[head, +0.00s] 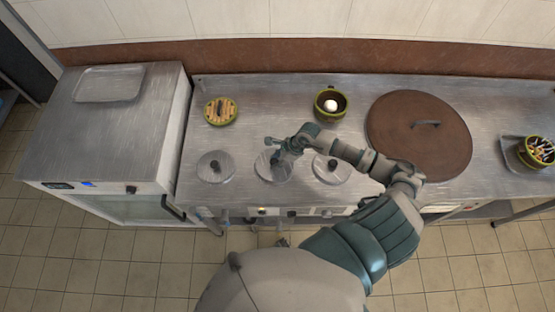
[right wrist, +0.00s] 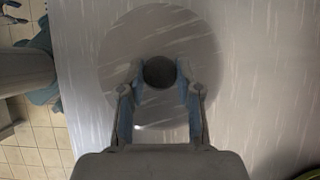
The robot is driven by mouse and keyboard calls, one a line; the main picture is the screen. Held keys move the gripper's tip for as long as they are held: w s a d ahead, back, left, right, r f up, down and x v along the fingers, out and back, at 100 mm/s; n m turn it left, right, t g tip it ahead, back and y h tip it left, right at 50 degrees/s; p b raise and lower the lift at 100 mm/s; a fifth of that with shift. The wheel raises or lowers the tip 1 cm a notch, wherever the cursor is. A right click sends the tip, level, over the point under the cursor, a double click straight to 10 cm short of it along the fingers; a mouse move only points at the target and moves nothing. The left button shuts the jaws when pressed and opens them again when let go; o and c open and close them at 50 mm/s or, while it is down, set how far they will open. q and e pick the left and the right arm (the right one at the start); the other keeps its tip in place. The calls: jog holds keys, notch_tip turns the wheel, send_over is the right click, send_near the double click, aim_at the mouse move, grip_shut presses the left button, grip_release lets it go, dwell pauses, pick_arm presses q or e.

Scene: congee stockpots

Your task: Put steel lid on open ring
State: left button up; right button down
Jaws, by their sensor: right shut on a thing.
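My right gripper (head: 276,152) is over the middle of three round grey discs in a row along the counter's front. It is shut on the black knob (right wrist: 159,72) of a steel lid (right wrist: 117,53), with one finger on each side. In the head view this middle lid (head: 267,171) is partly hidden by the gripper. A left steel lid (head: 215,172) and a right steel lid (head: 333,177), each with a dark knob, lie flat beside it. I see no uncovered ring; I cannot tell whether the held lid rests on one or hangs slightly above.
A utensil pot (head: 537,152) stands far right. A tray (head: 109,84) lies on the left cabinet.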

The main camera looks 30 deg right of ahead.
jog(key=shift+a, duration=0.25)
jog(key=shift+d, duration=0.25)
jog(key=shift+f, duration=0.2)
jog(key=shift+a+f+b, duration=0.15)
jog(key=shift+a+b, duration=0.05)
jog(key=shift+b, duration=0.1)
jog(key=shift+f, duration=0.25)
jog(key=c, duration=1.1)
grip_release()
jog(key=shift+d, duration=0.15)
